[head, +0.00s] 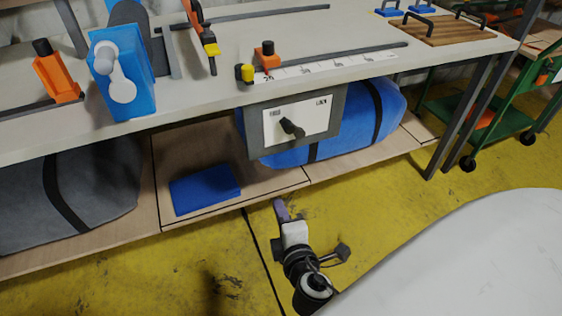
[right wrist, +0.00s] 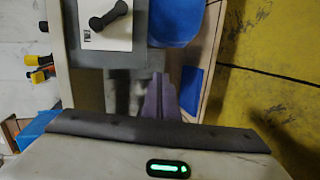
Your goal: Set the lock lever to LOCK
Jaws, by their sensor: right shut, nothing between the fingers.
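The lock lever (head: 292,128) is a black handle on a white plate (head: 313,113), mounted on a grey panel (head: 335,135) under the bench's front edge. The plate has small dark labels at its upper left and upper right, too small to read surely. The lever slants slightly down to the right in the head view. It also shows at the top of the right wrist view (right wrist: 108,16), slanted. My right gripper (head: 281,207) is shut and empty, below the panel and apart from the lever. Its purple fingers (right wrist: 160,97) show in the right wrist view. My left gripper is not in view.
The bench top (head: 205,95) holds a blue block device (head: 122,70), an orange clamp (head: 57,78) and a ruler strip (head: 320,68). Below, the shelf holds a blue roll (head: 375,115), a grey roll (head: 100,190) and a folded blue cloth (head: 204,189). The yellow floor in front is open.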

